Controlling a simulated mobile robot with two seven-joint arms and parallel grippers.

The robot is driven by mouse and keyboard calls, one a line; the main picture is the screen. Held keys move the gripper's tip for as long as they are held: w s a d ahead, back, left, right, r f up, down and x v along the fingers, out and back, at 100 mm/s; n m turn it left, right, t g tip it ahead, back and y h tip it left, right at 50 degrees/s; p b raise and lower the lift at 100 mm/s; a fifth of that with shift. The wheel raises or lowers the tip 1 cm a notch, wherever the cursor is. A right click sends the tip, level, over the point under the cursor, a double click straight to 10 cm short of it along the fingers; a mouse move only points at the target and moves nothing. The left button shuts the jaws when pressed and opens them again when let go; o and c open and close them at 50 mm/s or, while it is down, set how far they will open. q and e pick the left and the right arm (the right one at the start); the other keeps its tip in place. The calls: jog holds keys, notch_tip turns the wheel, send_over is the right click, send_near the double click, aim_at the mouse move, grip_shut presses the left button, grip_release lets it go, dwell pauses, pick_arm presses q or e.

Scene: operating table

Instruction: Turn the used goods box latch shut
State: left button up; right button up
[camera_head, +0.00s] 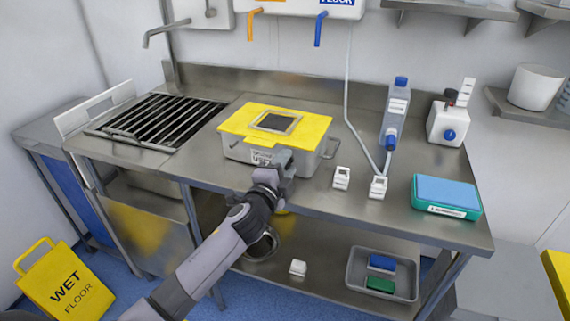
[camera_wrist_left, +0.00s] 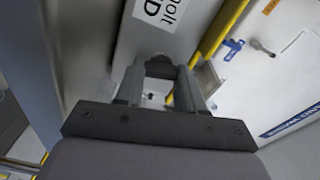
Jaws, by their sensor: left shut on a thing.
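The used goods box is a grey box (camera_head: 236,150) with a yellow lid (camera_head: 312,130) and a grey-framed window on top. It stands at the middle of the steel table, with the lid down on it. My left gripper (camera_head: 287,165) is at the box's front face, right of its printed label. In the left wrist view my left gripper (camera_wrist_left: 160,92) has its two fingers closed around a small dark part, apparently the latch (camera_wrist_left: 158,66), just by the white label. The fingers hide most of the latch in the head view, so its angle is unclear. My right gripper is not in view.
A black grate (camera_head: 160,120) lies left of the box. Two small white pieces (camera_head: 342,177) (camera_head: 378,187), a bottle (camera_head: 396,105), a white canister (camera_head: 446,124) and a blue-topped teal box (camera_head: 446,194) stand to the right. A tray (camera_head: 365,286) sits on the lower shelf.

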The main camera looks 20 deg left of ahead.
pick_arm(q)
jog(key=shift+m, duration=1.1)
jog(key=shift+f, duration=0.1)
jog(key=o, duration=1)
jog(key=shift+o, duration=0.2)
jog(key=shift+s, duration=0.1)
jog(key=s, duration=0.7)
jog(key=shift+a+p, duration=0.3)
jog(key=shift+a, duration=0.1)
